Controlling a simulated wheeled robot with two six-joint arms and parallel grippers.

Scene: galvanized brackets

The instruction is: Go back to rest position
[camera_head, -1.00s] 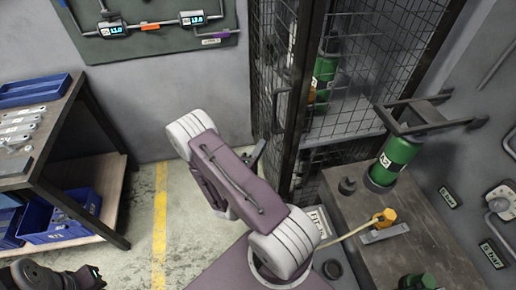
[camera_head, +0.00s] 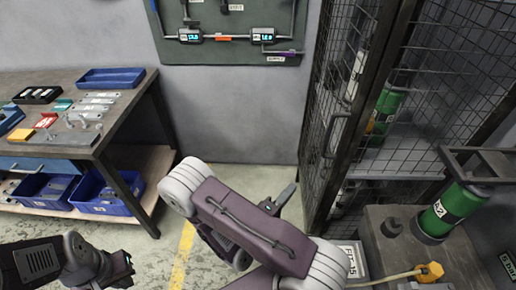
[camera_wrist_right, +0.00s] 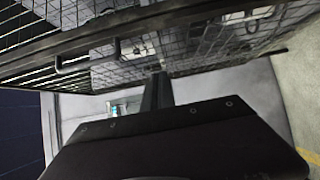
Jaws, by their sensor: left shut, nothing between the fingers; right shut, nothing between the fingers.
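My right gripper (camera_head: 285,197) shows past my folded right arm in the head view, over the floor in front of the mesh cage. Its fingers are together and hold nothing. In the right wrist view the shut dark fingers (camera_wrist_right: 157,92) point towards the wall and cage. My left gripper (camera_head: 126,268) is at the bottom left of the head view, over the floor in front of the workbench. It is shut and empty. Part of the left arm is cut off by the frame edge.
A workbench (camera_head: 70,150) with brackets and a blue tray (camera_head: 110,78) stands at the left, blue bins (camera_head: 105,195) below. The mesh cage (camera_head: 345,120) stands right of centre. A green cylinder (camera_head: 450,210) stands on a bench at the right. Floor between is clear.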

